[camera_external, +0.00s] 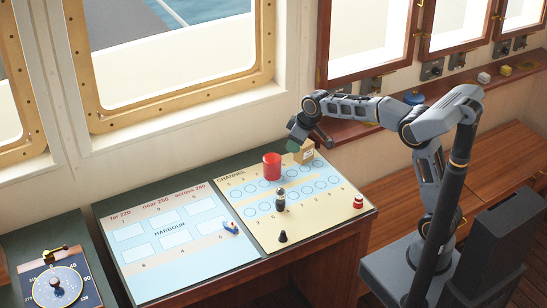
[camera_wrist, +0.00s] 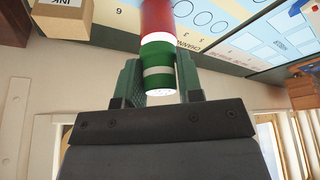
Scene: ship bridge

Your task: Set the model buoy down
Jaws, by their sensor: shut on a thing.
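The model buoy (camera_wrist: 157,72), green with a pale band, is between the two green fingers of my gripper (camera_wrist: 161,82) in the wrist view. My gripper is shut on it. In the external view my gripper (camera_external: 294,144) is above the back edge of the channel chart (camera_external: 240,187), just right of and higher than a red cylinder (camera_external: 272,166). Green shows at the fingertips there, but I cannot tell buoy from finger. In the wrist view the red cylinder (camera_wrist: 157,18) lines up beyond the buoy; I cannot tell whether they touch.
A tan ink box (camera_external: 304,152) stands right beside my gripper. On the chart stand a black-and-pale buoy (camera_external: 280,201), a black cone (camera_external: 283,237) and a red-and-white piece (camera_external: 358,202). A blue boat (camera_external: 230,227) is on the harbour chart (camera_external: 165,255). Several chart circles are bare.

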